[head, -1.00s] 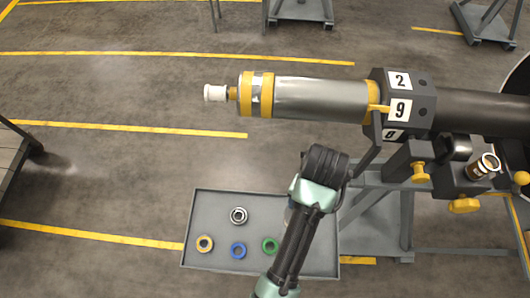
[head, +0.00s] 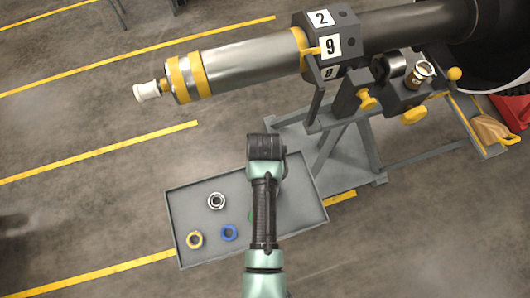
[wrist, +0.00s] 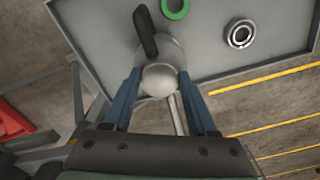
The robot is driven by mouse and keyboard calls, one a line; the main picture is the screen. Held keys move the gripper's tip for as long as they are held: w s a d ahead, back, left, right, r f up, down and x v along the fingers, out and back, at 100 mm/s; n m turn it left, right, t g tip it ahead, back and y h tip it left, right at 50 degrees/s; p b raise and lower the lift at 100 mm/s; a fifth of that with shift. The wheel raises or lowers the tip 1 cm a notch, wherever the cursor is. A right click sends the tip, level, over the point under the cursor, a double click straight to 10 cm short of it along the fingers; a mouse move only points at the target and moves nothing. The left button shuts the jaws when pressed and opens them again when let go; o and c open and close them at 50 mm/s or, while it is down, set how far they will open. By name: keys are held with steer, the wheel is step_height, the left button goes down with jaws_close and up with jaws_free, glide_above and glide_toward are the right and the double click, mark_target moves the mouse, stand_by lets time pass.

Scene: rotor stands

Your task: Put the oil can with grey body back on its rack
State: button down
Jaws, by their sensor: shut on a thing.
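My gripper (wrist: 160,86) shows in the wrist view, with its two blue fingers shut on the oil can with grey body (wrist: 159,80). The can has a rounded grey body and a dark bar-like part (wrist: 145,31) sticking out at its far side. A thin light rod shows below the can between the fingers. The can is over or near the grey tray (wrist: 98,42); I cannot tell whether it touches it. In the head view my arm hides the gripper and can. I cannot make out a rack for the can in either view.
The tray (head: 186,182) holds a silver ring (head: 216,201), a yellow ring (head: 195,240), a blue ring (head: 229,233) and a green ring (wrist: 174,8). The rotor stand (head: 341,158), with its long shaft (head: 240,58), is behind and right. A yellow object (head: 492,129) lies far right. Floor at left is clear.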

steer(key=shift+f, duration=0.1)
steer(key=shift+c, duration=1)
jaws_free()
